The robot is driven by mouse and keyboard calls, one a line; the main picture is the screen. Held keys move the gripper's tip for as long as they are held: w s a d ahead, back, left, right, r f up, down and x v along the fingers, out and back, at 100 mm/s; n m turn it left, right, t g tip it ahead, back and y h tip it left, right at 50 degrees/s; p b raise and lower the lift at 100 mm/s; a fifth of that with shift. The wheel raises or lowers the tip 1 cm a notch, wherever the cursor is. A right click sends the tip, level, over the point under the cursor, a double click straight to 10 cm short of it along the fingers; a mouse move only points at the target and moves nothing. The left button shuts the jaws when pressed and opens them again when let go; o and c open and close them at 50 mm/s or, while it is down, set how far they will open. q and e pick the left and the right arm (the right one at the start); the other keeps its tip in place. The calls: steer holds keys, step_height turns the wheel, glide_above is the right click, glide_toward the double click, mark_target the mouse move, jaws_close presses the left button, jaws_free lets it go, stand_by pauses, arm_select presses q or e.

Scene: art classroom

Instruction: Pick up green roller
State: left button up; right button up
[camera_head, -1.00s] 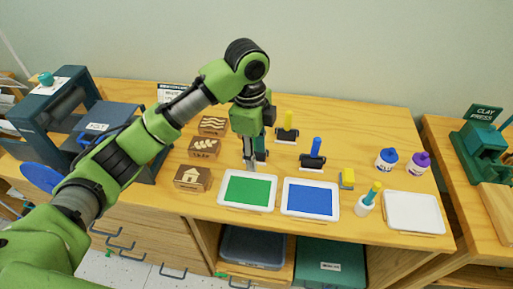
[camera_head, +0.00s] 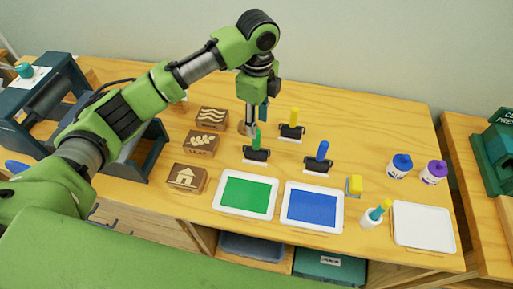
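The green roller (camera_head: 257,154) stands on the table behind the green paint tray (camera_head: 246,212), with its green handle up and its black roller head low. My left gripper (camera_head: 250,130) points down right at the handle, which its fingers partly overlap. I cannot tell whether the fingers touch the handle or how far apart they are. The roller rests on its stand. My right gripper is not in view.
A yellow roller (camera_head: 291,131) and a blue roller (camera_head: 318,159) stand close to the right. The blue paint tray (camera_head: 286,218), carved stamp blocks (camera_head: 202,144), paint bottles (camera_head: 399,167) and a white tray (camera_head: 398,238) surround them. A dark press (camera_head: 146,157) stands left.

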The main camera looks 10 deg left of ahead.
mark_target(256, 145)
arm_select(q)
steer(key=shift+f, duration=0.65)
steer(key=shift+w+f, duration=0.15)
steer(key=shift+f, duration=0.45)
steer(key=f+p, duration=0.1)
steer(key=f, duration=0.3)
steer(key=shift+a+f+p, duration=0.15)
steer(key=shift+a+p, duration=0.05)
steer(key=shift+p, duration=0.2)
steer(key=shift+f, duration=0.35)
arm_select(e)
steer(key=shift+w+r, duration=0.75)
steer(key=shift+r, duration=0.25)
arm_select(q)
jaws_close()
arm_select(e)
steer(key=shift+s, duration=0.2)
